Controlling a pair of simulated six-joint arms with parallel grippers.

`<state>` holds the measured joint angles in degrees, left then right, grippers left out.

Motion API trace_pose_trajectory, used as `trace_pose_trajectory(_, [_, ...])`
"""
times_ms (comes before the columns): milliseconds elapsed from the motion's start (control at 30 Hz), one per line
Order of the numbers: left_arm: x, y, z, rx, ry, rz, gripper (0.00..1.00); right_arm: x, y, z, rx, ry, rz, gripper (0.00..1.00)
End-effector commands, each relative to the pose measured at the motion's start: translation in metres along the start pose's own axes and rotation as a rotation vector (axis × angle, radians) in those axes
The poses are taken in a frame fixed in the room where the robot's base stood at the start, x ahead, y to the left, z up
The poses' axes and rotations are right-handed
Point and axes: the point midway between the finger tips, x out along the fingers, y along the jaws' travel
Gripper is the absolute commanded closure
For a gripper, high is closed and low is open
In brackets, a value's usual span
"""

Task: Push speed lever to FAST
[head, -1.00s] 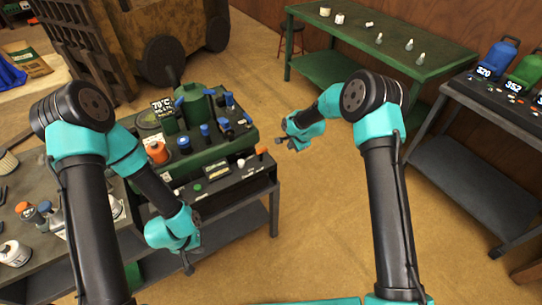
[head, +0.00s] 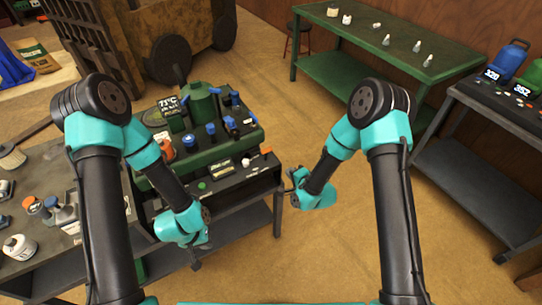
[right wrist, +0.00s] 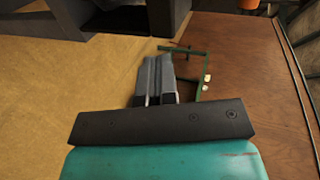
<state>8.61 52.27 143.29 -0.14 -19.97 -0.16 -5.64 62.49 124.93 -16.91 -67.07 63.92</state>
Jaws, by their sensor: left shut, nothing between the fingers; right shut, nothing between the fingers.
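The green machine (head: 200,112) stands on a dark bench, with a black control panel (head: 222,178) along its front. A small lever with an orange knob (head: 266,150) stands at the panel's right end, and I take it for the speed lever; its FAST marking is not readable. My right gripper (head: 291,190) is shut and empty, just right of the panel's end and apart from the orange knob. Its closed grey fingers also show in the right wrist view (right wrist: 155,80), where no lever is visible. My left gripper (head: 197,264) is shut and empty, low in front of the bench.
A bench with bottles (head: 60,240) is at left. A green table (head: 400,40) stands at the back and a dark rack (head: 480,160) at right. The floor between is clear.

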Motion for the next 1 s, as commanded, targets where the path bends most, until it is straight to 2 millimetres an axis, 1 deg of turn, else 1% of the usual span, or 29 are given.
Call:
trace_pose_trajectory(33, [0.000,0.000,0.000,0.000,0.000,0.000,1.00,-0.011,-0.005,0.010,0.007,0.000,-0.034,1.00])
trace_pose_trajectory(200, [0.000,0.000,0.000,0.000,0.000,0.000,1.00,-0.051,-0.025,0.034,0.038,0.019,-0.168,1.00])
trace_pose_trajectory(300, [0.000,0.000,0.000,0.000,0.000,0.000,1.00,-0.073,-0.035,0.044,0.057,0.031,-0.234,1.00])
trace_pose_trajectory(433, [0.000,0.000,0.000,0.000,0.000,0.000,1.00,-0.091,-0.045,0.050,0.073,0.043,-0.290,1.00])
trace_pose_trajectory(533, [0.000,0.000,0.000,0.000,0.000,0.000,1.00,-0.096,-0.047,0.051,0.078,0.047,-0.305,1.00])
trace_pose_trajectory(733, [0.000,0.000,0.000,0.000,0.000,0.000,1.00,-0.097,-0.047,0.051,0.078,0.049,-0.307,1.00])
trace_pose_trajectory(867, [0.000,0.000,0.000,0.000,0.000,0.000,1.00,-0.096,-0.048,0.051,0.077,0.049,-0.307,1.00])
trace_pose_trajectory(1000, [0.000,0.000,0.000,0.000,0.000,0.000,1.00,-0.090,-0.050,0.050,0.076,0.049,-0.307,1.00])
